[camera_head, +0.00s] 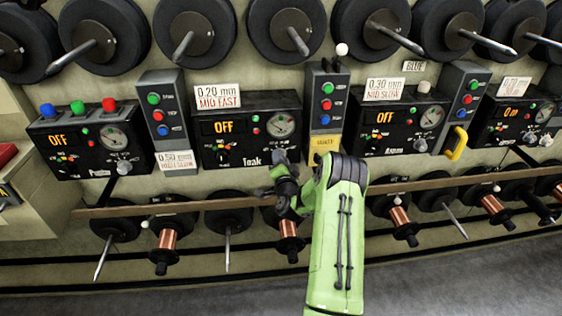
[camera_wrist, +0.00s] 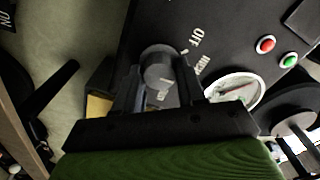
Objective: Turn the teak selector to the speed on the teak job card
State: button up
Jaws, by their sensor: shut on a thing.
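The teak panel (camera_head: 205,150) is a black box in the head view, with "Teak" on its front and an orange OFF display. A white card above it (camera_head: 217,96) reads "0.20 mm MID FAST" in red and black. The teak selector (camera_wrist: 157,66) is a round grey knob in the wrist view, with OFF and other words printed around it, partly covered. My gripper (camera_wrist: 156,80) is shut on the knob, one finger on each side. In the head view my gripper (camera_head: 282,165) reaches the panel's lower right and covers most of the selector.
A dial gauge (camera_head: 281,125) sits above the selector. A grey button box (camera_head: 327,100) stands right of the panel, another (camera_head: 165,112) left. Similar panels (camera_head: 80,140) line the wall. A wooden rail (camera_head: 130,209) and copper spools (camera_head: 166,240) are below.

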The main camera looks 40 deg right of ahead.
jog(key=m+p, duration=0.1)
jog(key=m, duration=0.9)
jog(key=shift+f+p, duration=0.15)
jog(key=shift+p, duration=0.15)
jog(key=shift+m, duration=0.4)
jog(key=o, duration=1.1)
jog(key=shift+c, duration=0.2)
